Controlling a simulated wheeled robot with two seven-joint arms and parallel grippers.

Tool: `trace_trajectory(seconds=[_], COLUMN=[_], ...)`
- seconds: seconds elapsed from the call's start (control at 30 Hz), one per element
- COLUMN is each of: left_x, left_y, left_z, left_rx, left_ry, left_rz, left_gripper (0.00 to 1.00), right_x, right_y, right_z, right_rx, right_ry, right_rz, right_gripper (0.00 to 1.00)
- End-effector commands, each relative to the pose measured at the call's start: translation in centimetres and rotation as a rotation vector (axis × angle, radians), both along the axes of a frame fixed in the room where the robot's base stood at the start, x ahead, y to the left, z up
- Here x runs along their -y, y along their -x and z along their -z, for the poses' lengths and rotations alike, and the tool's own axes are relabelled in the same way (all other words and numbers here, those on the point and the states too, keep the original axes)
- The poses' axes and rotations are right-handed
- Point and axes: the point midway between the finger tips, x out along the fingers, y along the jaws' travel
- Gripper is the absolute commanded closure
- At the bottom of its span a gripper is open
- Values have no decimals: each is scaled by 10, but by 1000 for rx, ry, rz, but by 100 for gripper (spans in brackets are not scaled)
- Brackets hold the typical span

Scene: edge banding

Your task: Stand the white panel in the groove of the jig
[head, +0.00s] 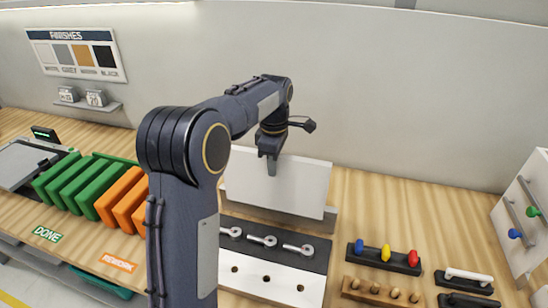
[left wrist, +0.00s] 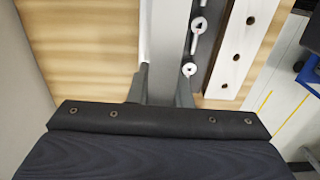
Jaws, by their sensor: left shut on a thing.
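The white panel (head: 300,185) stands upright at the middle of the bench in the head view. My left gripper (head: 271,168) comes down on its top edge and is shut on it. In the left wrist view the panel (left wrist: 166,45) shows edge-on between the fingers of the left gripper (left wrist: 162,88). The grey jig (head: 330,220) runs along the panel's lower edge. I cannot tell whether the panel's bottom sits fully in the groove, as the panel and my arm hide it. My right gripper is not in view.
In front of the jig are a black strip with several metal clamps (head: 262,240) and a white strip with holes (head: 268,282). Green (head: 75,188) and orange panels (head: 122,195) stand at the left. Coloured knobs on a black holder (head: 385,257) are at the right.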

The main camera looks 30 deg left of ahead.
Motion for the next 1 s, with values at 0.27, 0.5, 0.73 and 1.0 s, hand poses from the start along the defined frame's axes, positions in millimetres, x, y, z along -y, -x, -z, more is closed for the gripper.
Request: trace_trajectory(seconds=[0.27,0.5,0.73,1.0], left_x=[0,0,0,0], left_y=[-1,-1,-1,-1], left_z=[34,58,74,80], left_rx=[4,3,3,4], left_ry=[0,0,-1,0], left_rz=[0,0,0,0], left_gripper=[100,100,100,100], right_x=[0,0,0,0], right_y=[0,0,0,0], right_z=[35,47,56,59], right_rx=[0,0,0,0], right_ry=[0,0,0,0], right_rz=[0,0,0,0], right_gripper=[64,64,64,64])
